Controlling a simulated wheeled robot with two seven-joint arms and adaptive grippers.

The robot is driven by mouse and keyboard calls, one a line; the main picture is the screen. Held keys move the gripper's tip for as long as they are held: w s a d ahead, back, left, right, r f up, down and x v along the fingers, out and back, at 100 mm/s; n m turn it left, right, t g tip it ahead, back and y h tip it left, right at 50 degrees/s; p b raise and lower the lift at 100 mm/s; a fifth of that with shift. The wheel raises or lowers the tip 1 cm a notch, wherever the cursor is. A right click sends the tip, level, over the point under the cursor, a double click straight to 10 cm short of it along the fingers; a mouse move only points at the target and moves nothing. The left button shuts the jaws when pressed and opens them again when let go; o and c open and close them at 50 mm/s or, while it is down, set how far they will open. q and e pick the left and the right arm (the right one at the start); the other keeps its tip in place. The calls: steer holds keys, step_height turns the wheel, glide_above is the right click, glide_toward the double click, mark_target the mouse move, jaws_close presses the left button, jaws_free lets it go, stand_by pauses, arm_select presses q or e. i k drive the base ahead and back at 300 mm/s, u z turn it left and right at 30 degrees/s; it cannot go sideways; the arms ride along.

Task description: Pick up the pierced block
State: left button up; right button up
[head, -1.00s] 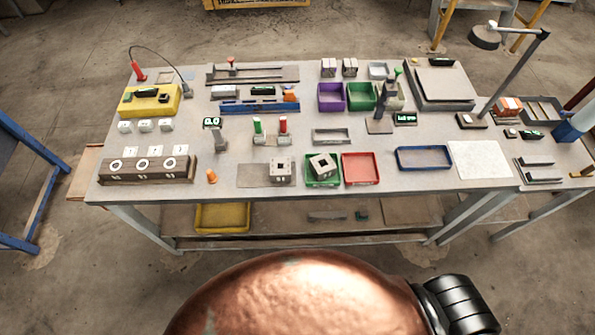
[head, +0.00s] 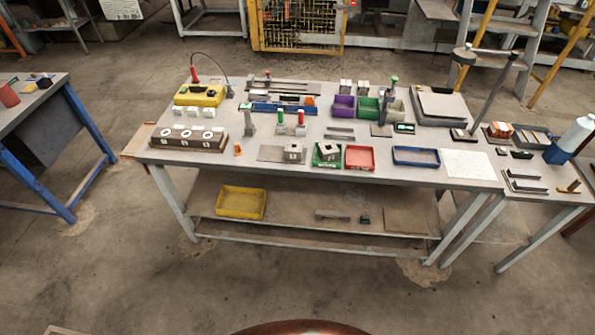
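A pale grey pierced block (head: 294,152) with a dark hole in its top stands at the right end of a flat grey plate (head: 268,154), near the table's front edge. A second, similar pale block with a hole (head: 328,150) sits turned at an angle inside the green tray (head: 318,162), just to the right. I cannot tell from the picture which of the two the task means. Neither of my grippers is in view, and both blocks stand free.
A red tray (head: 360,158) and a blue tray (head: 416,157) line the front edge right of the blocks. A dark holder with round dials (head: 188,138) and a small orange piece (head: 238,149) stand left. Upright red- and green-topped tools (head: 290,123) stand behind. Floor before the table is clear.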

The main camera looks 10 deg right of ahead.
mark_target(293, 151)
steer(key=u, duration=0.45)
steer(key=i, duration=0.4)
steer(key=u, duration=0.3)
